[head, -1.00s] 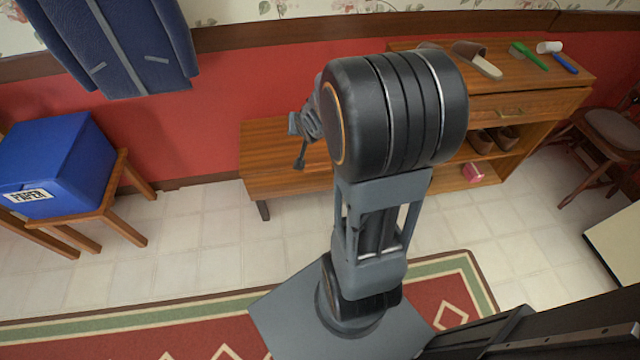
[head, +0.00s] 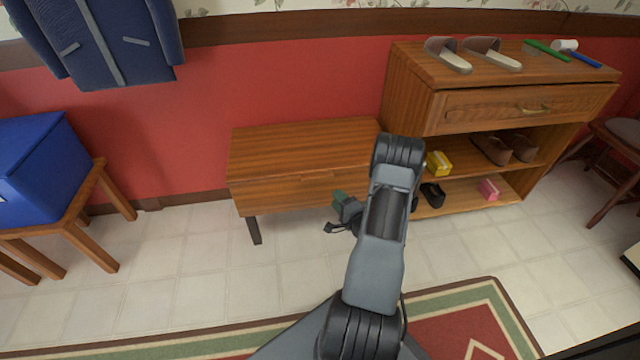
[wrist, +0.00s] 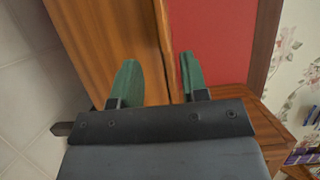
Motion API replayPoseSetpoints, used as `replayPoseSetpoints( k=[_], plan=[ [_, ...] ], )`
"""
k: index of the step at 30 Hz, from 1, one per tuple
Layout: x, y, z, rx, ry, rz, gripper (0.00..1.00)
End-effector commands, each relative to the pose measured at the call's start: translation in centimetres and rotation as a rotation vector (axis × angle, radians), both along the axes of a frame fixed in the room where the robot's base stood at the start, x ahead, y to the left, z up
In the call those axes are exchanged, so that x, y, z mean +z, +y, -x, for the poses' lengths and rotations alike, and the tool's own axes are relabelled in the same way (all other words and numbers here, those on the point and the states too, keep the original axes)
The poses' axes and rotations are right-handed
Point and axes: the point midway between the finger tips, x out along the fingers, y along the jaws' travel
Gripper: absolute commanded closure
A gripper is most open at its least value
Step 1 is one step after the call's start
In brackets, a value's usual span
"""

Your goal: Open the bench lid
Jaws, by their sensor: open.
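The wooden bench stands against the red wall in the head view, with its flat lid (head: 285,145) lying shut on top. Its front panel (head: 285,195) faces me, with a small notch-like detail near the lid's front edge. My gripper (head: 338,201) is low in front of the bench's right part, its green fingertips toward the front panel. In the wrist view the gripper (wrist: 157,78) is open and empty, with the bench wood (wrist: 105,40) beyond the fingers and the lid edge line between them. I cannot tell whether the fingers touch the bench.
A wooden shoe cabinet (head: 465,105) stands just right of the bench, with sandals and brushes on top and shoes on its shelves. A blue box (head: 40,165) sits on a wooden stool at left. The tiled floor (head: 200,265) before the bench is clear; a patterned rug lies nearer me.

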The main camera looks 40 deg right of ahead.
Motion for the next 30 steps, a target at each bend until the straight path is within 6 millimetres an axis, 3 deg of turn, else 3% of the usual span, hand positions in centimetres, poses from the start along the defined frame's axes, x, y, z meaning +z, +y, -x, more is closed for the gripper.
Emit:
replayPoseSetpoints(
  k=[9, 15, 22, 30],
  plan=[
    [-0.1, -0.3, -6.4, 0.003, -0.002, 0.006, 0.60],
    [-0.1, -0.4, -9.4, 0.002, -0.001, 0.004, 0.60],
    [0.0, -0.6, -11.3, 0.001, 0.001, 0.004, 0.60],
    [0.1, -0.7, -11.7, 0.000, 0.001, 0.003, 0.60]
  ],
)
